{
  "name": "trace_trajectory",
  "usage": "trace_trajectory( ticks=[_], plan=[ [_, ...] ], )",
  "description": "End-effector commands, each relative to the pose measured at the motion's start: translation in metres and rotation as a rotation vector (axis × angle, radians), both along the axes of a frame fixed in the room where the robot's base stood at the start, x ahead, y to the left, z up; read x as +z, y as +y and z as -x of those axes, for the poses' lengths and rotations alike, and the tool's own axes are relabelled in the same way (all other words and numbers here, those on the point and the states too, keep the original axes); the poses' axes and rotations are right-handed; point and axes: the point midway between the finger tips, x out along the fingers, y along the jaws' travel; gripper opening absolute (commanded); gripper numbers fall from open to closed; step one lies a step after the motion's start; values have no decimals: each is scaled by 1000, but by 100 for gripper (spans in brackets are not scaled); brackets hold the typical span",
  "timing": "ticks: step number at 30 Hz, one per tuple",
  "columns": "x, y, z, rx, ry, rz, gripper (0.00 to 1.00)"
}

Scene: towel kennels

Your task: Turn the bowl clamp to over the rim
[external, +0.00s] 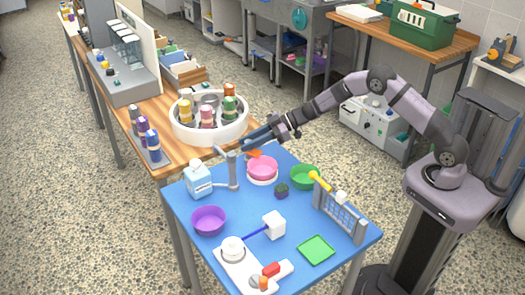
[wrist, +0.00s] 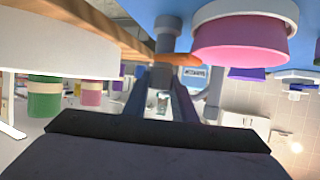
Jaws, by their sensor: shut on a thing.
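The bowl clamp is a grey upright post (external: 233,172) on the blue table, with a short arm at its top. In the wrist view, a grey post (wrist: 168,38) stands just beyond my fingertips. My gripper (external: 248,143) reaches in from the right, its blue fingers shut at the clamp's top. The fingers (wrist: 162,95) also show in the wrist view; the exact grip is partly hidden. An orange piece (external: 254,154) lies beside the fingertips. A pink bowl (external: 262,169) with a white lower part stands right of the post; it also shows in the wrist view (wrist: 240,42).
A round white tub (external: 208,133) with several coloured jars stands behind on the wooden bench. A blue-white carton (external: 198,181), purple bowl (external: 208,221), green bowl (external: 303,177) and grey rack (external: 339,215) stand on the blue table. A white-headed mallet (external: 273,225) lies in front.

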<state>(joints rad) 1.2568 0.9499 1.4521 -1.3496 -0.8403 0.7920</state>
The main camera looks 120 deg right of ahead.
Motion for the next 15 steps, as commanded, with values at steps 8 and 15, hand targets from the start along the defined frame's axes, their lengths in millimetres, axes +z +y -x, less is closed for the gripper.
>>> trace_trajectory(
  ticks=[8,15],
  plan=[
    [-3,1,-1,-168,-1,0,2],
    [-5,1,-2,-306,0,2,2]
  ],
)
